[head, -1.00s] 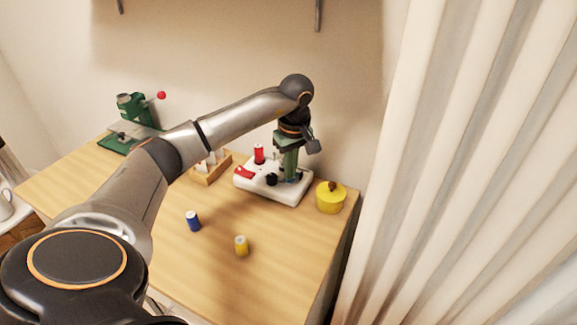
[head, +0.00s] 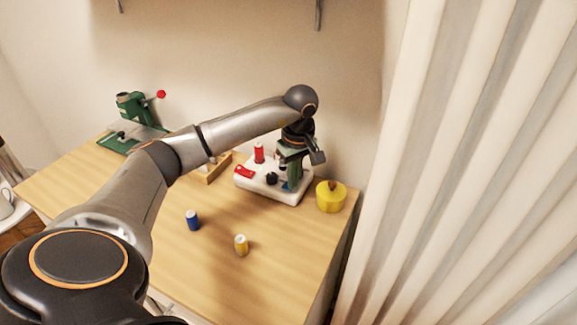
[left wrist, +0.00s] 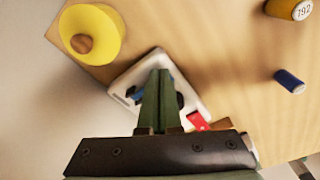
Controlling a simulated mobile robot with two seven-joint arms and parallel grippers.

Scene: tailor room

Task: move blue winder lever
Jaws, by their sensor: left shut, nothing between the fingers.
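The winder is a white base (head: 262,189) near the right end of the table. Its blue lever (head: 285,186) shows as a small blue piece just left of my left gripper (head: 293,186). The gripper points down at the right part of the base, its fingers shut and empty. In the left wrist view the green fingers (left wrist: 158,78) reach over the white base (left wrist: 120,84), with the blue lever (left wrist: 134,94) beside them, partly hidden. I cannot tell if they touch. A red lever (head: 243,172) and a black knob (head: 272,179) are also on the base. My right gripper is not in view.
A red spool (head: 259,153) stands at the winder's back. A yellow pot (head: 331,197) is close to its right. A green machine (head: 132,107) is at the far left. A curtain (head: 450,180) hangs at right.

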